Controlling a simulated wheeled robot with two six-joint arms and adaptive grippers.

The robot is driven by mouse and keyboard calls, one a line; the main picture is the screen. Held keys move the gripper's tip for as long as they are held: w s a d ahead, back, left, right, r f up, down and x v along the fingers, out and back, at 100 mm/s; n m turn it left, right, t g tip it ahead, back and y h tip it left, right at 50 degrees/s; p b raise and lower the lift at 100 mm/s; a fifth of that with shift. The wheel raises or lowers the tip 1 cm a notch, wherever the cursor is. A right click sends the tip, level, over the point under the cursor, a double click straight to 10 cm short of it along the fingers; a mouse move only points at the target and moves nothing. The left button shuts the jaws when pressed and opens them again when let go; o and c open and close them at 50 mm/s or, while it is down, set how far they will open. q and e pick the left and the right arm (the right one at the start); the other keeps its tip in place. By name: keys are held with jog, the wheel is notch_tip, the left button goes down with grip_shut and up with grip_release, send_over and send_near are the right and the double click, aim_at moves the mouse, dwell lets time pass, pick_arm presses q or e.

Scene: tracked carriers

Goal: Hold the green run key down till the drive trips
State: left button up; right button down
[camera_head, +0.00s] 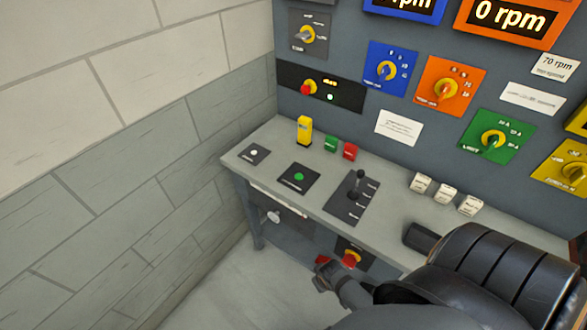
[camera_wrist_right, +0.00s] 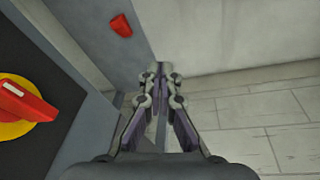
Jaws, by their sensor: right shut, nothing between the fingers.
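A round green button (camera_head: 299,177) sits on a black plate on the sloping desk top; its label is too small to read. A green block key (camera_head: 331,143) stands behind it, beside a red block key (camera_head: 350,151). I cannot tell by label which green one is the run key. The orange display (camera_head: 513,15) reads 0 rpm. My right gripper (camera_head: 322,276) is low in front of the desk, below the top and away from both green keys. In the right wrist view its fingers (camera_wrist_right: 160,78) are together and empty. My left gripper is out of view.
A red-on-yellow rotary switch (camera_head: 350,259) is on the desk front beside my right gripper; it is large in the right wrist view (camera_wrist_right: 28,103). A black lever (camera_head: 355,195) and white keys (camera_head: 445,194) are on the desk. A yellow block (camera_head: 304,130) stands behind.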

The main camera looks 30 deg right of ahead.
aim_at(300, 178)
jog(key=w+r+n+t+p, duration=0.25)
jog(key=w+r, duration=0.35)
jog(key=r, duration=0.8)
jog(key=w+r+n+t+p, duration=0.15)
jog(key=w+r+p, duration=0.35)
jog(key=r, duration=0.8)
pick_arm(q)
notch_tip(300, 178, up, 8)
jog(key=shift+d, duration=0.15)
pick_arm(e)
jog(key=w+d+r+n+t, duration=0.1)
jog(key=w+d, duration=0.2)
jog(key=w, duration=0.3)
jog(key=w+d+r+n+t+y, duration=0.1)
jog(key=w+d+r+n, duration=0.1)
jog(key=w+d, duration=0.2)
jog(key=w+d+r+n, duration=0.2)
jog(key=w+d, duration=0.1)
jog(key=w, duration=0.5)
jog(key=shift+w+d+r+t, duration=0.2)
jog(key=shift+w+r+t, duration=0.05)
jog(key=shift+t, duration=0.15)
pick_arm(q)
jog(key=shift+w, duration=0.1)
